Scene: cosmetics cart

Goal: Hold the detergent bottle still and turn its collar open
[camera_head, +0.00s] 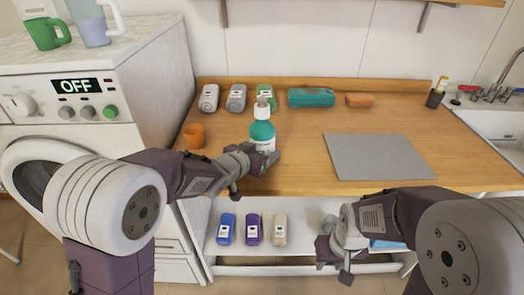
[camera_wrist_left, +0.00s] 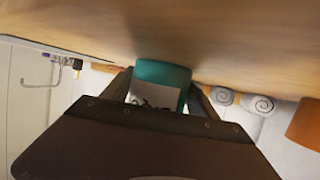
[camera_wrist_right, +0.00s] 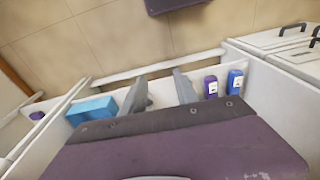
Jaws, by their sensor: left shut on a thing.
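The detergent bottle (camera_head: 262,132) is teal with a white label and stands upright on the wooden counter. Its white collar and pump head (camera_head: 261,108) point up, clear of any gripper. My left gripper (camera_head: 262,158) is shut on the bottle's lower body; the teal body also shows between the fingers in the left wrist view (camera_wrist_left: 162,85). My right gripper (camera_head: 332,262) is low in front of the counter, away from the bottle. In the right wrist view its two fingers (camera_wrist_right: 163,92) stand apart with nothing between them.
A grey mat (camera_head: 378,157) lies right of the bottle. An orange cup (camera_head: 194,136) stands left of it. The sink (camera_head: 495,120) is far right.

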